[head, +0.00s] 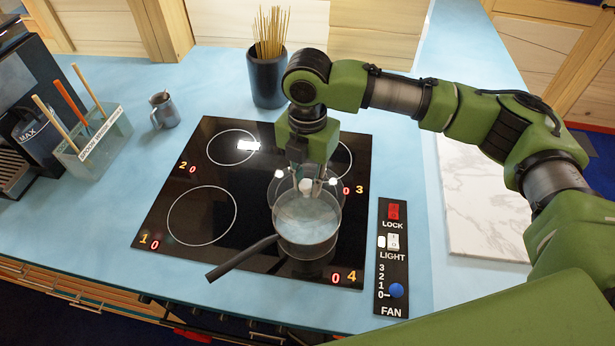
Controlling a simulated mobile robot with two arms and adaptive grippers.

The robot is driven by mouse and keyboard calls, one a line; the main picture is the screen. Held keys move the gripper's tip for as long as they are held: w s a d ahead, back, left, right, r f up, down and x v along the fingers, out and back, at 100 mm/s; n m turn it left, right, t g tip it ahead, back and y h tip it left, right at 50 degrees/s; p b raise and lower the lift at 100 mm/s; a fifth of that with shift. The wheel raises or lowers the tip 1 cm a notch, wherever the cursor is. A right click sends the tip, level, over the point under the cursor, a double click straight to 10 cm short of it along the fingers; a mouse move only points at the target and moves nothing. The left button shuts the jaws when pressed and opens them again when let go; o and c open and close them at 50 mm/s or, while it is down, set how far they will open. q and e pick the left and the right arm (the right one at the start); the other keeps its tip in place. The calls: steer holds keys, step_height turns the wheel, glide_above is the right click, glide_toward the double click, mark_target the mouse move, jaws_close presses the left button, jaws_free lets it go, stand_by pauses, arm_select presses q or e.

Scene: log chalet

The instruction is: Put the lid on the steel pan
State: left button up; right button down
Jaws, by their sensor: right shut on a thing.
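The steel pan (305,249) stands on the front right part of the black hob, with its dark handle pointing to the front left. A clear glass lid (329,199) with a pale knob overlaps the pan's back part in the head view. My right gripper (307,182) comes down from above and is shut on the lid's knob. The lid appears to be above the pan and shifted slightly towards the back; I cannot tell whether it touches the rim. My left gripper is not in view.
The hob (170,238) has free rings at the left. A dark pot of sticks (267,80) stands behind it. A small metal jug (164,110) and a utensil holder (94,143) are at the left. A control panel (392,257) and a marble board (485,200) lie at the right.

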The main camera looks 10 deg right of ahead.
step_height(320, 180, down, 7)
steer(key=shift+r+b, duration=0.2)
steer(key=shift+b, duration=0.65)
steer(key=shift+s+f, duration=0.1)
steer(key=shift+f, duration=0.05)
steer(key=shift+f+p, duration=0.3)
steer(key=c, duration=1.7)
jaws_free()
steer(key=o, duration=0.4)
steer(key=shift+o, duration=0.2)
steer(key=shift+r, duration=0.15)
